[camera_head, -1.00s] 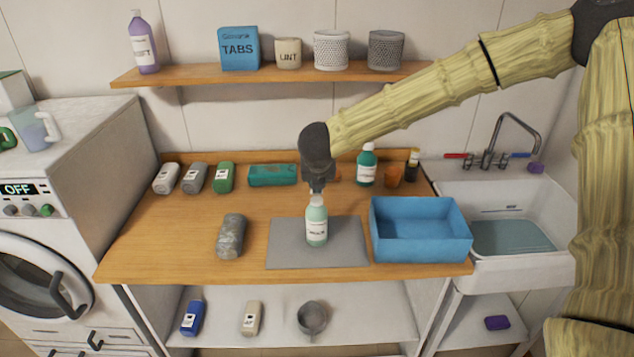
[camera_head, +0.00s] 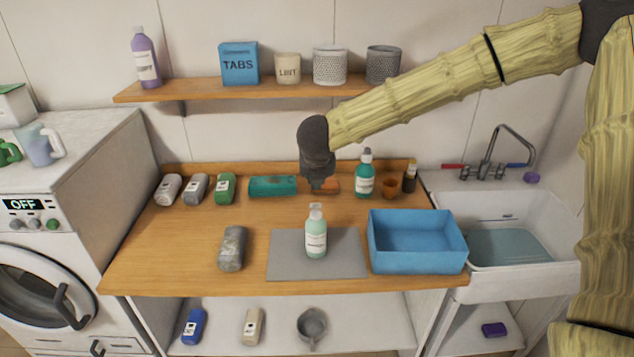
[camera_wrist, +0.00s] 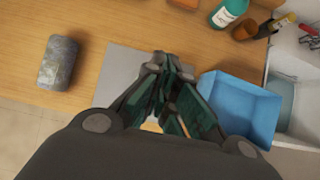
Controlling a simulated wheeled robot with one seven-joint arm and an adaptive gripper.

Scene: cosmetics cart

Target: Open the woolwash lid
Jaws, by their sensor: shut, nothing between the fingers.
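The woolwash bottle (camera_head: 316,240) is pale mint green with a white label and a light cap (camera_head: 316,211). It stands upright on the grey mat (camera_head: 288,265) on the wooden counter. My gripper (camera_head: 319,186) hangs above the bottle in the head view, apart from it, with a small gap over the cap. In the wrist view my gripper (camera_wrist: 172,85) has its fingers together and empty. There the fingers hide most of the bottle, and whether its lid is open cannot be told.
A blue open bin (camera_head: 418,262) stands right of the mat. A sink (camera_head: 545,270) is at the right.

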